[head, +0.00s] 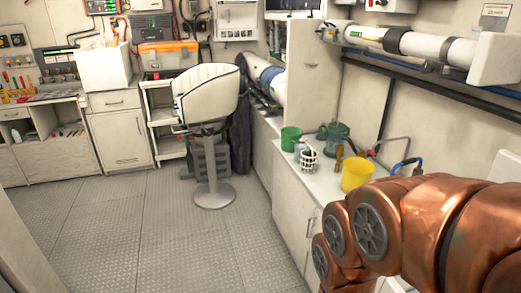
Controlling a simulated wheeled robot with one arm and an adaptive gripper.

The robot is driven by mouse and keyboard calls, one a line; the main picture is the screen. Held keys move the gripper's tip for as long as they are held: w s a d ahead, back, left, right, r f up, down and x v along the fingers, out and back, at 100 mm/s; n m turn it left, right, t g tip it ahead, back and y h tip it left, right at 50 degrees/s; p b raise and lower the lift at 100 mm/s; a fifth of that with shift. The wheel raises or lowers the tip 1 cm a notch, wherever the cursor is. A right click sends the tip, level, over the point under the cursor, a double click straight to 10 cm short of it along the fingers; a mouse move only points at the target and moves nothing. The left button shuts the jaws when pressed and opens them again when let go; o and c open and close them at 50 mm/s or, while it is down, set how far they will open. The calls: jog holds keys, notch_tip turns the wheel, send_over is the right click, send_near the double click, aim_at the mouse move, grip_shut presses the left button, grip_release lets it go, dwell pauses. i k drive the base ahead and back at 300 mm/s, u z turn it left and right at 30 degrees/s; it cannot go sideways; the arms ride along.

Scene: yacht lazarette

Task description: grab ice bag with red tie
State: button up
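I see no ice bag with a red tie that I can make out in the head view. My copper-coloured arm fills the lower right of the view and hides part of the counter behind it. My gripper is out of the picture, so its state does not show.
The white counter (327,183) on the right holds a yellow bucket (357,174), a green cup (291,139) and a white basket (308,160). A white chair (207,92) stands on open grey floor (150,235). A workbench (55,150) with tools is at the left.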

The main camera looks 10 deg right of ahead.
aim_at(298, 148)
jog(key=u, duration=0.8)
jog(key=i, duration=2.95)
jog(key=z, duration=1.3)
jog(key=i, duration=0.45)
jog(key=z, duration=0.5)
